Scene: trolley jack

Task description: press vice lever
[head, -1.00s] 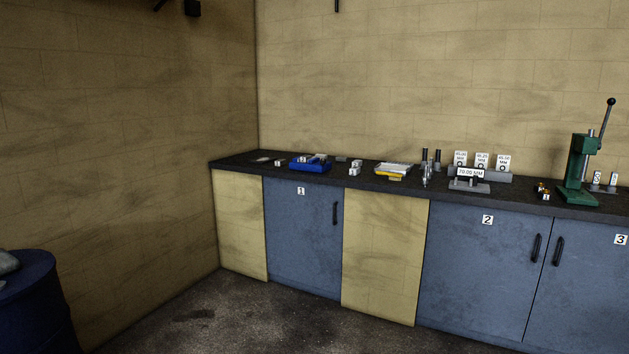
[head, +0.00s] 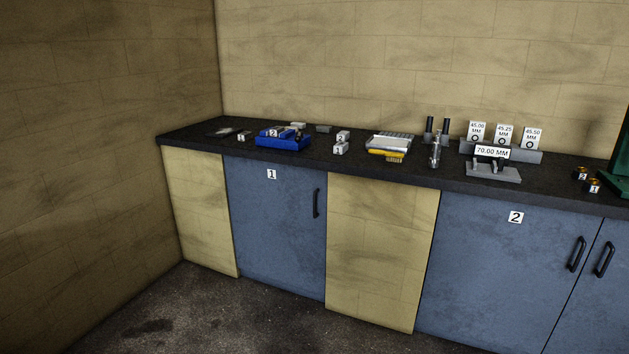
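No vice lever can be made out for certain. A low blue object (head: 283,142) with grey parts on it sits on the left part of the dark worktop (head: 390,168). It is too small to tell whether it is a vice. The edge of a green press (head: 622,150) shows at the far right, and its lever is outside the picture. Neither of my grippers is in view.
Blue cupboards (head: 275,235) stand below. The floor (head: 240,315) in front is clear.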

